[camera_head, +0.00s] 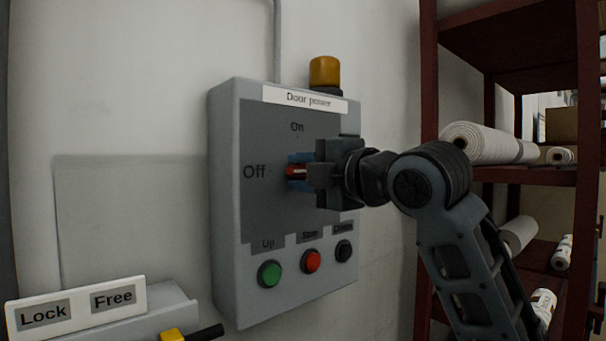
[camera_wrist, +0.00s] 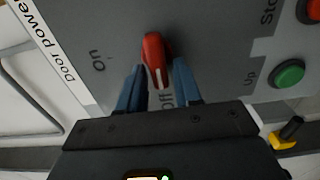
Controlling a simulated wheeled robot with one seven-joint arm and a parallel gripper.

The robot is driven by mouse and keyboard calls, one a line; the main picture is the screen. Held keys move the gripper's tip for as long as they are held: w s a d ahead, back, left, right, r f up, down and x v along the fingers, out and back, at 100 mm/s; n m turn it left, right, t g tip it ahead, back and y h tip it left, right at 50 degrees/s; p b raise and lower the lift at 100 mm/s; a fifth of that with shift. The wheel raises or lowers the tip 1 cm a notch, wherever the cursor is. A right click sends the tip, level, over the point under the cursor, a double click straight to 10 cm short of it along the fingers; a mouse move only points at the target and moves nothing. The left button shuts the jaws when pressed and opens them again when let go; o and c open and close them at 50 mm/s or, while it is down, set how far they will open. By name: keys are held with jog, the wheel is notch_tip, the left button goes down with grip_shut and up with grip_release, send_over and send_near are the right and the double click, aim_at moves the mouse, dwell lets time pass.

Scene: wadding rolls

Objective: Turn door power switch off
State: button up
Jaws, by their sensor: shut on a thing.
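The grey control box marked "Door power" (camera_head: 226,230) is on the white wall. Its red rotary switch (camera_head: 295,172) lies about level, with its end towards the "Off" label (camera_head: 254,171); the "On" label (camera_head: 297,127) is above. My gripper (camera_head: 300,173) reaches in from the right, its blue fingers above and below the switch, shut on it. In the wrist view, the red switch (camera_wrist: 153,50) sits between the blue fingertips (camera_wrist: 159,72), and its white mark points to "Off". The gripper hides part of the switch in the head view.
Green (camera_head: 270,273), red (camera_head: 312,261) and black (camera_head: 343,250) buttons sit below the switch. An amber lamp (camera_head: 325,72) tops the box. A "Lock/Free" panel (camera_head: 78,304) is at lower left. A dark red rack (camera_head: 428,130) with white rolls (camera_head: 490,144) stands at right.

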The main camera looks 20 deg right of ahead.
jog(key=shift+d+f, duration=0.1)
jog(key=o, duration=0.8)
jog(key=shift+s, duration=0.1)
jog(key=v, duration=0.7)
jog(key=shift+s+d, duration=0.1)
jog(key=shift+s, duration=0.15)
